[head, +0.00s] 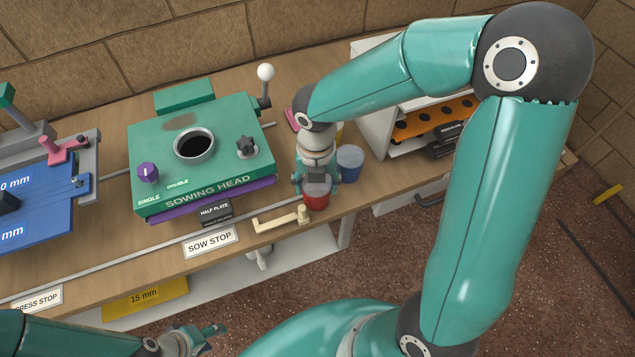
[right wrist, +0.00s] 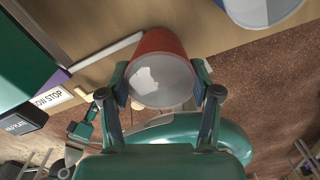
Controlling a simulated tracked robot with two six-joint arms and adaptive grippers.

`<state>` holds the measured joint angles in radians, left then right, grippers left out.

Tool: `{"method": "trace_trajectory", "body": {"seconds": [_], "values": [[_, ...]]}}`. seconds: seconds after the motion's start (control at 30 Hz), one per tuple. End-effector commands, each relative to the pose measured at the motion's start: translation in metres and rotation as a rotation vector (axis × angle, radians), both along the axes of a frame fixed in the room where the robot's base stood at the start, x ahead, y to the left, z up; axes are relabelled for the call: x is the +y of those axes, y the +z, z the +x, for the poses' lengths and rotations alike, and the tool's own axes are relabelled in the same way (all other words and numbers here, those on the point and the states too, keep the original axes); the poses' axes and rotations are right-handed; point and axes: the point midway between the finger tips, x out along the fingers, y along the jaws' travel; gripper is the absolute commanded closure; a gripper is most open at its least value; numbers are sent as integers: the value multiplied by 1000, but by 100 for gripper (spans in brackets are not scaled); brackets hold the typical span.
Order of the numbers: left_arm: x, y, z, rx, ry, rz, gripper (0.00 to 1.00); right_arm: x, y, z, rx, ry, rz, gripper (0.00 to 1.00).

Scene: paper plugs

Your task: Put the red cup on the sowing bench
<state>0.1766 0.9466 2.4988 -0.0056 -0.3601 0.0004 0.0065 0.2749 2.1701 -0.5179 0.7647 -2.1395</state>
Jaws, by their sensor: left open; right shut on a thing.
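The red cup (head: 316,201) is near the front edge of the wooden sowing bench (head: 365,190), right of the green sowing head. My right gripper (head: 317,184) comes down over it and is shut on it. In the right wrist view the red cup (right wrist: 165,42) sits between the two fingers of the gripper (right wrist: 160,92), its pale open mouth towards the camera. I cannot tell whether its base touches the bench. My left gripper (head: 208,338) is open and empty, low in front of the bench.
A blue cup (head: 349,164) stands just right and behind the red one; it partly shows in the right wrist view (right wrist: 262,8). The sowing head (head: 215,125) stands to the left. A pale handle (head: 282,220) lies at the bench's front. A white shelf (head: 378,128) stands at the right.

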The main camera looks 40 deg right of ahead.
Motion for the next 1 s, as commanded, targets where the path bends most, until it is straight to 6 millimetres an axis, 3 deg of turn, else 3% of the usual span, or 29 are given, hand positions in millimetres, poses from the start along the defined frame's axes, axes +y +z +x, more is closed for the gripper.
{"method": "trace_trajectory", "body": {"seconds": [0.4, 0.43, 0.57, 1.0], "values": [[0, -3, 0, 0, 0, 0, 52, 0, -7, 0, -1, 1, 0, 71], [0, -2, 0, 0, 0, 0, 52, 0, -5, 0, -1, 1, 0, 32], [0, -2, 0, 0, 0, 0, 52, 0, -5, 0, -1, 1, 0, 11], [0, 1, 0, 0, 0, 0, 52, 0, 2, 1, -2, 0, 0, 11]]}}
